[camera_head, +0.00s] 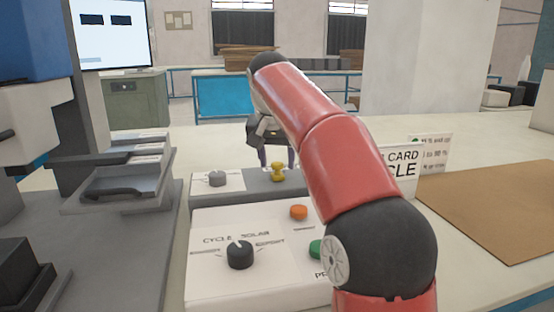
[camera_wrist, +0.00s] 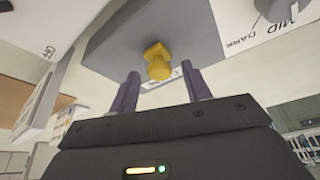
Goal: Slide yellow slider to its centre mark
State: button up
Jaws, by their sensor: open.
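The yellow slider (camera_head: 278,172) is a small knob on top of a grey box (camera_head: 250,185) in the head view. In the wrist view the slider (camera_wrist: 158,62) sticks out from the grey face. My gripper (camera_head: 277,157) is just behind the slider in the head view, partly hidden by my red arm. In the wrist view its two dark fingers (camera_wrist: 160,72) are open and apart, with the slider in line with the gap between them. I cannot tell whether they touch it. A small white label (camera_wrist: 150,84) shows near the slider; the centre mark cannot be made out.
A white panel in front carries a black knob (camera_head: 240,255), an orange button (camera_head: 298,212) and a green button (camera_head: 316,248). A grey knob (camera_head: 217,179) sits left of the slider. Grey trays (camera_head: 125,182) stand at left. A card sign (camera_head: 402,165) and brown mat (camera_head: 495,205) lie right.

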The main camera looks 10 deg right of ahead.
aim_at(286, 184)
jog(key=shift+c, duration=0.2)
grip_shut()
jog(key=shift+d+p, duration=0.35)
jog(key=shift+d, duration=1.05)
jog(key=shift+o, duration=0.2)
grip_release()
jog(key=shift+a, duration=0.1)
jog(key=shift+r, duration=0.1)
jog(key=v, duration=0.7)
jog(key=shift+s+r, duration=0.15)
jog(key=shift+r, duration=0.1)
